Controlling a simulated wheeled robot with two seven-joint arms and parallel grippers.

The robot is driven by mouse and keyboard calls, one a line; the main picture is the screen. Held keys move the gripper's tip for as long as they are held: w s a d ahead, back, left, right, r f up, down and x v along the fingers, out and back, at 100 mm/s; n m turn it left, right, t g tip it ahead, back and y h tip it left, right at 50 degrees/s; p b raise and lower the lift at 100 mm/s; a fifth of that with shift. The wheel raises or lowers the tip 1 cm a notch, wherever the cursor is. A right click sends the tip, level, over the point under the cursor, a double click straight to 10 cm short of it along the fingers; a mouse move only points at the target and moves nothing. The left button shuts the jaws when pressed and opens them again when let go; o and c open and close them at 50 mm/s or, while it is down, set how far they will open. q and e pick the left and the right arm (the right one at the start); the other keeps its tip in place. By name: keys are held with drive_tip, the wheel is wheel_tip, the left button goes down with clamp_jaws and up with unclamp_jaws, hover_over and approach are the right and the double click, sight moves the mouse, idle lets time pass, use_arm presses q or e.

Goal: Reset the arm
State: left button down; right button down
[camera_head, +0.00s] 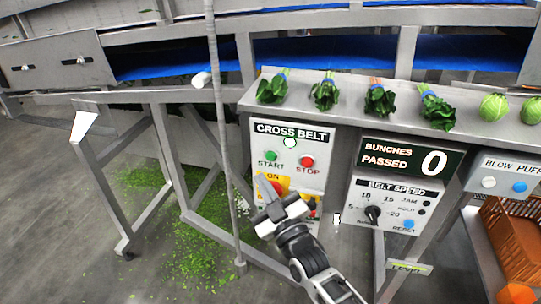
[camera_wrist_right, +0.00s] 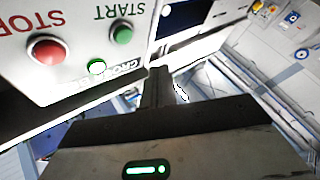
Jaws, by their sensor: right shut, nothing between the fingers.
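My right gripper (camera_head: 263,180) is shut and empty in front of the lower left of the white CROSS BELT panel (camera_head: 318,137). Its shut fingers (camera_wrist_right: 158,85) also show in the right wrist view, apart from the buttons there. I cannot tell if the fingers touch the panel. The green START button (camera_head: 271,156) and red STOP button (camera_head: 307,162) are above the gripper, below a lit round lamp (camera_head: 291,143). They show upside down in the wrist view, START (camera_wrist_right: 122,32) and STOP (camera_wrist_right: 47,50). The gripper partly hides a yellow ON plate (camera_head: 272,179). My left gripper is out of view.
Several leafy bunches (camera_head: 379,101) lie on the metal ledge above the panel. A BELT SPEED panel (camera_head: 391,205) and a counter (camera_head: 410,161) reading 0 stand to the right. A grey post (camera_head: 222,110) rises left of the gripper. Green scraps (camera_head: 195,250) litter the floor.

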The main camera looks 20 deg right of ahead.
idle(0.4)
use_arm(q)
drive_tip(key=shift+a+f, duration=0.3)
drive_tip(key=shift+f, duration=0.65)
use_arm(e)
drive_tip(key=s+f+m+g, duration=0.2)
drive_tip(key=s+f+g, duration=0.3)
drive_tip(key=s+f, duration=0.3)
drive_tip(key=s+f+m+g, duration=0.2)
drive_tip(key=s+f+g, duration=0.4)
drive_tip(key=s, duration=0.8)
wheel_tip(320, 180, down, 3)
drive_tip(key=shift+s+a+r+m, duration=0.15)
drive_tip(key=shift+s+a+m, duration=0.15)
drive_tip(key=shift+m, duration=0.1)
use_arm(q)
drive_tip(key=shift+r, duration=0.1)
